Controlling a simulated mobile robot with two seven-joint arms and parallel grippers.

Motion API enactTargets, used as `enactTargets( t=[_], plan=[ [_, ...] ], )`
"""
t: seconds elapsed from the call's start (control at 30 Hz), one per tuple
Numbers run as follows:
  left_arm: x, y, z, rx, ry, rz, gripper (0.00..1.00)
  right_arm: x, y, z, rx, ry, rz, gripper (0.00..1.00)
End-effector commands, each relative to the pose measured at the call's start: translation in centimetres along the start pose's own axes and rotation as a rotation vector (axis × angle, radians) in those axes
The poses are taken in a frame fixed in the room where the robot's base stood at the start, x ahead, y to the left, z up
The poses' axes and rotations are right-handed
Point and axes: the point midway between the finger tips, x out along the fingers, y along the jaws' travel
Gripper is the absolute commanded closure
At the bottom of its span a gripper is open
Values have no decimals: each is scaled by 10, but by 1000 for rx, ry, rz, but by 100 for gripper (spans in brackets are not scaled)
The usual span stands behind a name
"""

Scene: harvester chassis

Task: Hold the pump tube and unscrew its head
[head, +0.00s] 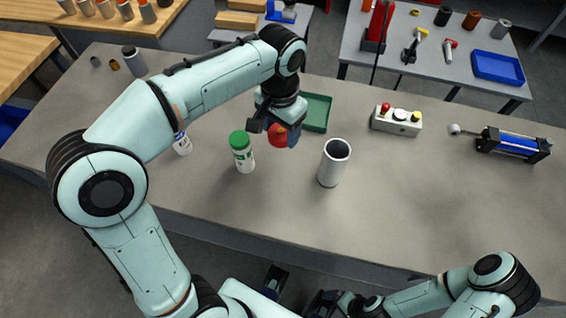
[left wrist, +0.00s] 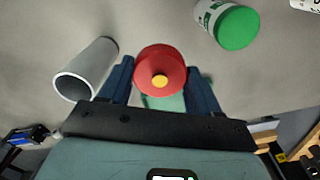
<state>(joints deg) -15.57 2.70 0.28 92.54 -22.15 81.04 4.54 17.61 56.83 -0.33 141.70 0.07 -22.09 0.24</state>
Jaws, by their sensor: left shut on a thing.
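A pale grey tube (head: 329,168) stands upright on the workbench, its round top open; it also shows in the left wrist view (left wrist: 85,72). My left gripper (head: 283,130) is above the bench, left of the tube and apart from it. Its blue fingers are shut on a round red piece (head: 278,136) with a yellow centre, seen face-on in the left wrist view (left wrist: 161,72). What lies beneath the red piece is hidden. My right gripper (head: 322,303) is low at the bottom edge, mostly cut off, and its fingers cannot be made out.
A green-capped white bottle (head: 242,158) stands left of the gripper. A green tray (head: 317,114) lies behind it. A button box (head: 397,121) and a blue cylinder unit (head: 514,146) are to the right. The bench front right of the tube is clear.

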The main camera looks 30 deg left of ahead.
Motion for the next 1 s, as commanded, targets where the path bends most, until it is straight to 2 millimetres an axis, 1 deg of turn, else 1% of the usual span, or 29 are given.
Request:
enactTargets(
  t=[0.03, 0.1, 0.2, 0.33, 0.43, 0.57, 0.8, 0.9, 1.0],
  plan=[
    [18, 0, 2, 1, -6, 0, 74, 6, 2, 1, 1, -2, 1, 3],
    [37, 0, 1, 1, -5, 0, 74, 9, 4, 1, 1, -3, 1, 3],
    [64, 0, 1, 2, -6, 0, 74, 14, 5, 1, 2, -5, 2, 3],
    [92, 0, 0, 1, -3, 0, 74, 18, 7, 1, 2, -6, 2, 3],
    [106, 0, 0, 1, -2, 0, 74, 20, 8, 2, 2, -7, 2, 3],
    [114, 0, 0, 1, 0, 0, 74, 21, 8, 2, 2, -7, 2, 3],
    [149, 0, 0, 0, -1, 1, 74, 27, 10, 2, 3, -9, 3, 3],
    [154, 0, 0, 0, 0, 1, 74, 27, 10, 2, 3, -9, 3, 3],
    [154, 0, -1, 0, 2, 1, 74, 27, 10, 2, 3, -9, 3, 3]
  ],
)
